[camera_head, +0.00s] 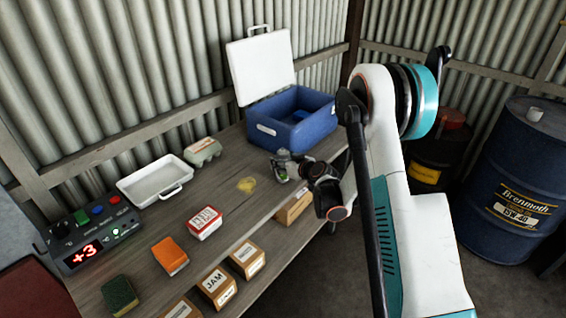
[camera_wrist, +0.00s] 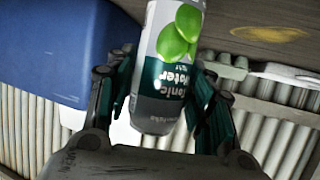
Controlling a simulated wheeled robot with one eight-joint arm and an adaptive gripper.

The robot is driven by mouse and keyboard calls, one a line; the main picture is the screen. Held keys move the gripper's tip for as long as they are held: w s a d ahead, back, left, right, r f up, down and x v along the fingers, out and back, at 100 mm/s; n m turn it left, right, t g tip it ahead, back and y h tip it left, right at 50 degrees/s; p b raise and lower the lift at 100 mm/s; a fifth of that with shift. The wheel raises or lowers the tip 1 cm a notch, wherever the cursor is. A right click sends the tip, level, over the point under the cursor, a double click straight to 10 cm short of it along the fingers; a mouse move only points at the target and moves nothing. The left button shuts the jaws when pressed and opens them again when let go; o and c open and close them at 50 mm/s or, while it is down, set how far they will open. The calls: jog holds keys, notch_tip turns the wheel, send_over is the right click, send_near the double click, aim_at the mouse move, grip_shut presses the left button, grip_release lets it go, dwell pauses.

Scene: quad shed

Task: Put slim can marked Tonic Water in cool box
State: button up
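The slim can marked Tonic Water (camera_wrist: 168,78), grey and dark green with green fruit printed on it, sits between the fingers of my gripper (camera_wrist: 165,105) in the wrist view. Both fingers press against its sides. In the head view my gripper (camera_head: 296,172) holds the can (camera_head: 282,162) at the table's right part, just in front of the cool box. The can's lower end is partly hidden there. The blue cool box (camera_head: 290,133) stands open at the back right of the table, its white lid (camera_head: 260,66) raised.
Several small boxes (camera_head: 217,286) line the front edge. Drums (camera_head: 510,185) stand right.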

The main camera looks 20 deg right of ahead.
jog(key=shift+o, duration=0.2)
jog(key=shift+r, duration=0.15)
jog(key=shift+s+d+r, duration=0.15)
jog(key=shift+s, duration=0.1)
jog(key=p+v, duration=0.3)
jog(key=v, duration=0.8)
jog(key=s+a+r+m+g+h, duration=0.1)
jog(key=s+a+r+g, duration=0.35)
jog(key=s+r, duration=0.9)
jog(key=s+r+m+h, duration=0.1)
jog(key=s+r, duration=0.1)
jog(key=s, duration=0.8)
jog(key=s+r+m+g+h, duration=0.1)
jog(key=s+r+h, duration=0.1)
jog(key=s, duration=0.9)
jog(key=shift+s+a+r+m, duration=0.25)
jog(key=shift+a+r+m, duration=0.1)
jog(key=shift+r, duration=0.15)
jog(key=shift+o, duration=0.6)
